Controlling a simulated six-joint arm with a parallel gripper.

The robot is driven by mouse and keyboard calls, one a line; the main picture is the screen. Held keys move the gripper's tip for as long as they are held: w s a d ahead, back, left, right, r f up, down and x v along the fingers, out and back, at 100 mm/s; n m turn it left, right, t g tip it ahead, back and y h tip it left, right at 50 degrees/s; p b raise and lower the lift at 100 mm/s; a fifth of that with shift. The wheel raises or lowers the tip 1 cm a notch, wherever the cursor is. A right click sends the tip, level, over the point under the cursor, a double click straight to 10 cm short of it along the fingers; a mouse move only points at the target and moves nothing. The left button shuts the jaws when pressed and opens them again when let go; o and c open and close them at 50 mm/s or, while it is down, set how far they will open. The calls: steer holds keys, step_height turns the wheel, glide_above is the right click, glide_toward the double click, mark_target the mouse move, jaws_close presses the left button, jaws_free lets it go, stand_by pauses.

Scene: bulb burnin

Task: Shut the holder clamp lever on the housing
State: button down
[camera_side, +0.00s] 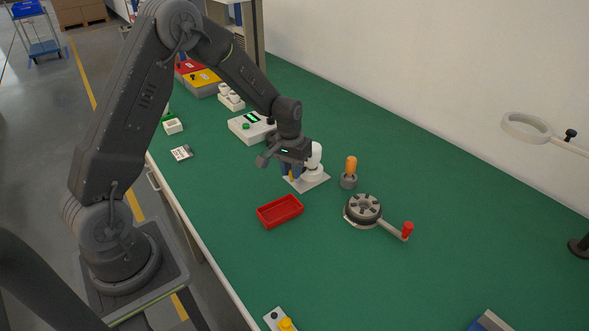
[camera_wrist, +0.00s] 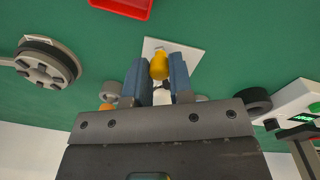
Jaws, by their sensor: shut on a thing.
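The housing's white body (camera_side: 314,161) stands on a pale square base plate (camera_side: 318,182) in the middle of the bench, partly hidden by my gripper. The plate also shows in the wrist view (camera_wrist: 188,53). The clamp lever's yellow grip (camera_wrist: 159,66) sits between the two blue fingers of my gripper (camera_wrist: 157,72). My gripper is shut on this grip. In the side view my gripper (camera_side: 290,171) points down beside the white body, with a bit of yellow at its fingertips. The lever's pivot is hidden, and I cannot tell its exact angle.
A red tray (camera_side: 280,212) lies in front of the plate. An orange-handled tool in a grey stand (camera_side: 349,181) is close on the right. A grey box with a green display (camera_side: 249,128) stands behind.

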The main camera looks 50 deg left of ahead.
steer(key=shift+a+m, duration=0.1)
steer(key=shift+m, duration=0.3)
steer(key=c, duration=1)
jaws_free()
steer(key=r, duration=1.4)
steer(key=shift+s+a, duration=0.2)
steer(key=shift+a, duration=0.15)
steer(key=shift+f, duration=0.1)
